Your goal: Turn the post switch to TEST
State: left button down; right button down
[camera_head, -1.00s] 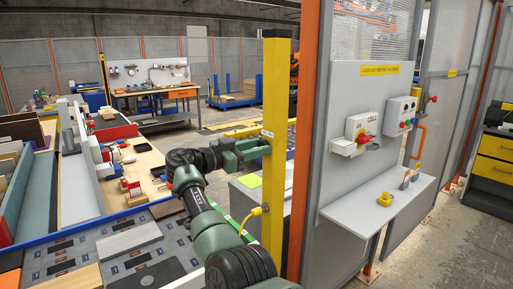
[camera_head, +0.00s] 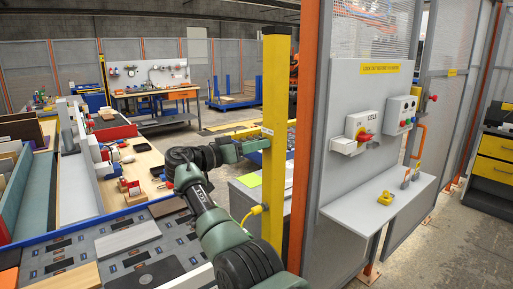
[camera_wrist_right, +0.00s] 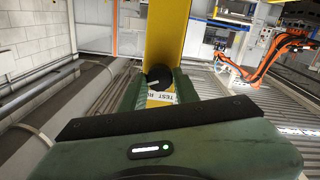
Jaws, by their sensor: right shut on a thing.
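The yellow post (camera_head: 275,105) stands upright in the middle of the head view. My right gripper (camera_head: 258,145) reaches its left-hand side from the left. In the right wrist view, the post switch (camera_wrist_right: 158,76), a round black knob, sits on the post between the fingers of my right gripper (camera_wrist_right: 158,84), which is shut on it. A pale label (camera_wrist_right: 162,99) below the knob reads TEST and part of another word. The knob's pointer is mostly hidden, so its exact setting cannot be told. My left gripper is not in view.
An orange upright (camera_head: 308,120) and a grey fence panel with a red-handled switch box (camera_head: 358,132) stand right of the post. A shelf (camera_head: 375,212) carries a yellow block (camera_head: 385,197).

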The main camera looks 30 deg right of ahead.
jog(key=shift+n+t+p, duration=0.3)
jog(key=shift+n+p, duration=1.95)
jog(key=shift+n, duration=4.25)
jog(key=c, duration=1.1)
grip_release()
jog(key=shift+a, duration=0.1)
jog(key=shift+o, duration=0.2)
jog(key=shift+w, duration=0.1)
jog(key=shift+a+f, duration=0.1)
